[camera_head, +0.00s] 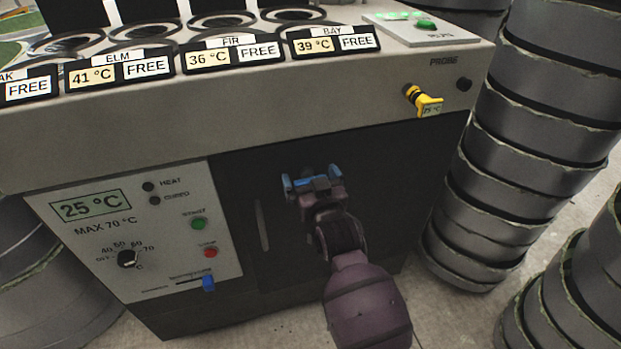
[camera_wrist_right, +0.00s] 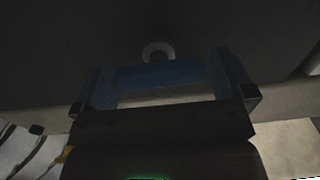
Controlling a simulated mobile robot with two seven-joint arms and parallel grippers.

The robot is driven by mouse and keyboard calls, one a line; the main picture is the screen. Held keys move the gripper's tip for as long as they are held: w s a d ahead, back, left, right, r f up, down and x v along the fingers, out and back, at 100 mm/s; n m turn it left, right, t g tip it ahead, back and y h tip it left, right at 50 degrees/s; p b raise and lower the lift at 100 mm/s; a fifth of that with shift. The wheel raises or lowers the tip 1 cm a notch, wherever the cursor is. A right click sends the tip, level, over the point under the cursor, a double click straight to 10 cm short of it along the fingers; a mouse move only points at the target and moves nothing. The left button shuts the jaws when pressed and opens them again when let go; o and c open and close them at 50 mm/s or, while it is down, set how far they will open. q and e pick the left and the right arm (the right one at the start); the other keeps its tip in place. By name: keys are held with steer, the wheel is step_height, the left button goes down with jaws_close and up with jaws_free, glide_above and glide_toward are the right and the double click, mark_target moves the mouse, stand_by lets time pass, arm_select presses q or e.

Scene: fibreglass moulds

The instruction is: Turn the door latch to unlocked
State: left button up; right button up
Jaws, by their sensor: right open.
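The dark door (camera_head: 385,165) fills the right part of the oven front and looks closed. My right gripper (camera_head: 313,179) is in front of its upper middle, with its two fingers apart. In the right wrist view, a blue bar (camera_wrist_right: 160,75) lies across the space between the fingers, and a small grey ring (camera_wrist_right: 158,49) shows just beyond it on the dark surface. The bar and ring look like the latch, but my gripper mostly hides this spot in the head view. I cannot tell whether the fingers touch the bar. My left gripper is out of view.
A pale handle (camera_head: 262,226) stands on the door's left side. The control panel (camera_head: 130,235) with knob, buttons and blue slider is further left. A yellow probe (camera_head: 424,101) sticks out above the door. Stacked grey moulds (camera_head: 535,120) stand close on the right.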

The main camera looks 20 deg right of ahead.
steer(key=shift+c, duration=0.3)
steer(key=c, duration=0.7)
steer(key=shift+c, duration=0.2)
